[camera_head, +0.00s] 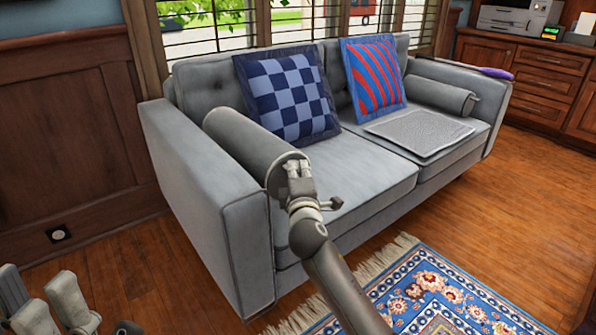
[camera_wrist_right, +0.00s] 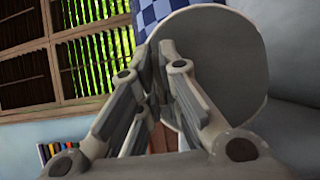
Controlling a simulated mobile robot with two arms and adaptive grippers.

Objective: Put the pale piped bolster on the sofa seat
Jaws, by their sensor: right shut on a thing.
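The pale grey bolster (camera_head: 246,138) is at the left end of the grey sofa, along the inside of its left armrest, over the sofa seat (camera_head: 360,170). I cannot tell whether it rests on the seat or is just above it. My right gripper (camera_head: 298,172) is shut on the bolster's near end. In the right wrist view the bolster's round end face (camera_wrist_right: 228,55) shows beside the fingers (camera_wrist_right: 165,85). Grey parts that look like my left gripper (camera_head: 62,298) show at the lower left edge; their fingertips are unclear.
A blue checked cushion (camera_head: 288,95) and a red-blue striped cushion (camera_head: 374,77) lean on the backrest. A grey mat (camera_head: 420,132) lies on the right seat, and a second grey bolster (camera_head: 440,95) lies by the right armrest. A patterned rug (camera_head: 430,295) covers the floor in front.

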